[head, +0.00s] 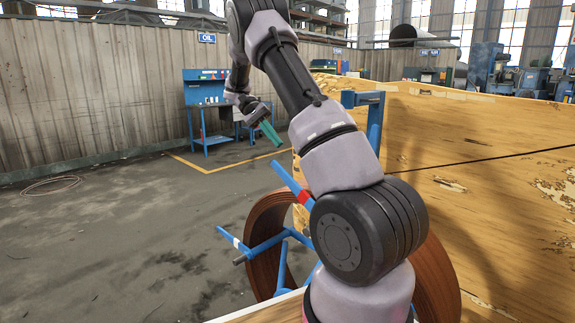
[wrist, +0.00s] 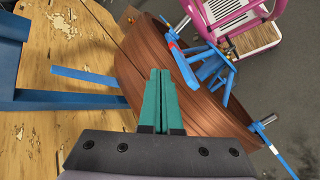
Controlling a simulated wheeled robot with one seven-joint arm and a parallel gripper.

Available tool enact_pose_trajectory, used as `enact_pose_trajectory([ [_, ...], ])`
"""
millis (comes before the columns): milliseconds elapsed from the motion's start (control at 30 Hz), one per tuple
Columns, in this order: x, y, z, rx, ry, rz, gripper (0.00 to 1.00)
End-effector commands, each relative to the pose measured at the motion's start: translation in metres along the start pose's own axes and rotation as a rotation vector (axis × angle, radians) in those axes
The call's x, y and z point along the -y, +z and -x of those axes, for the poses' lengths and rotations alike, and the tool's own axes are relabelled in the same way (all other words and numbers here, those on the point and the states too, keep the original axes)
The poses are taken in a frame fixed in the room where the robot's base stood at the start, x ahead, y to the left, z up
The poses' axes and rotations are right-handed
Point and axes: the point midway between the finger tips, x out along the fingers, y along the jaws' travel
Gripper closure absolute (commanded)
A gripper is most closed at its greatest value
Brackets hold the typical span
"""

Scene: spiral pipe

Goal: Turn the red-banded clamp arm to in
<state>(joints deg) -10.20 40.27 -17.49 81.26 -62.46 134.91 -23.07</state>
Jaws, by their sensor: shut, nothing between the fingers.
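The red-banded clamp arm (head: 290,180) is a slanted blue bar with a red band near its lower end, in front of the coil in the head view. In the wrist view the red-banded arm (wrist: 182,60) lies across the coil's far part, at upper middle. The brown coil (head: 262,235) stands on edge on a blue stand; it fills the middle of the wrist view (wrist: 215,108). My gripper (head: 272,134) is raised above and beyond the coil, its teal fingers (wrist: 162,78) shut and empty, apart from the clamp arm. My arm hides part of the coil and stand.
A white-banded clamp arm (head: 231,240) sticks out to the left of the coil. A blue post (head: 374,122) stands behind, beside a large wooden panel (head: 480,150). A blue workbench (head: 207,100) is by the far wall.

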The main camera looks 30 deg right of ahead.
Motion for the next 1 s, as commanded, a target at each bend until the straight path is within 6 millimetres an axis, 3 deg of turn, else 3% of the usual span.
enact_pose_trajectory([
  [467,-0.043,0.031,-0.002,-0.031,-0.289,-1.032,1.0],
  [800,-0.06,0.051,-0.003,0.17,-0.548,-1.757,1.0],
  [1000,-0.065,0.059,-0.003,0.313,-0.638,-2.033,1.0],
])
